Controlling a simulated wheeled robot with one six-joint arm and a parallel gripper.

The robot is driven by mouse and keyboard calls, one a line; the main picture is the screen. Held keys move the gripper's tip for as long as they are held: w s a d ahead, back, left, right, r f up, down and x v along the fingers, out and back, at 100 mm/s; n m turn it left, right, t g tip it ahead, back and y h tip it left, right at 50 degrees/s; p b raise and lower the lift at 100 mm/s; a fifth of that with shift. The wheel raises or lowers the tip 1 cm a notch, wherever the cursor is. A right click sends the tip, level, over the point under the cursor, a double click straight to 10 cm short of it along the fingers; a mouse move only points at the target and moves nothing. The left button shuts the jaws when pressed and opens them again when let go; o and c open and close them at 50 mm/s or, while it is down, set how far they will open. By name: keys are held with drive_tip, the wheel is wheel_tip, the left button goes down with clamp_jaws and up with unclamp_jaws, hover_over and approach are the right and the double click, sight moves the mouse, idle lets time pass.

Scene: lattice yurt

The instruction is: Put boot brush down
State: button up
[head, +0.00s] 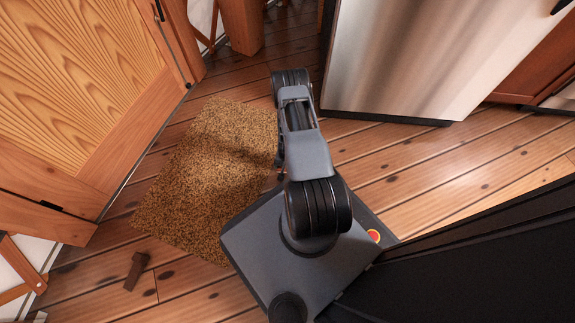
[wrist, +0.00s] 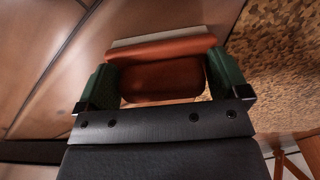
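The boot brush (wrist: 165,78) is in the wrist view, a reddish-brown block with a wider upper part and a pale strip along its far edge. My gripper (wrist: 163,80) has its two green finger pads against the left and right sides of the brush, and it is shut on it. In the head view my arm reaches forward over the floor, but the gripper and the brush are hidden behind it. How high the brush is above the floor I cannot tell.
A speckled brown mat (head: 205,180) lies on the plank floor; it also shows in the wrist view (wrist: 289,50). A wooden door (head: 80,85) stands at left, a steel-fronted appliance (head: 420,60) at back right. A small dark brown piece (head: 137,270) lies on the floor at lower left.

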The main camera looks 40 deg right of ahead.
drive_tip(key=shift+o, duration=0.5)
drive_tip(key=w+a+r+n+p, duration=0.1)
drive_tip(key=w+a+r+p, duration=0.15)
drive_tip(key=r, duration=1.05)
drive_tip(key=w+a+r+n+t+p, duration=0.1)
drive_tip(key=w+a+r+n+p, duration=0.15)
drive_tip(key=r, duration=1.15)
drive_tip(key=w+a+r+n+p, duration=0.1)
drive_tip(key=w+a+r+p, duration=0.15)
drive_tip(key=r, duration=1.05)
drive_tip(key=s+a+r+n, duration=0.1)
drive_tip(key=s+a+r, duration=0.2)
drive_tip(key=r, duration=0.3)
drive_tip(key=s+a+r+n+t, duration=0.1)
drive_tip(key=s+a+r+n, duration=0.1)
drive_tip(key=s+r, duration=0.4)
drive_tip(key=s+a+r+n, duration=0.1)
drive_tip(key=s+a+r, duration=0.3)
drive_tip(key=r, duration=0.3)
drive_tip(key=shift+s+a+r+t, duration=0.3)
drive_tip(key=shift+s+a, duration=0.1)
drive_tip(key=shift+a, duration=0.15)
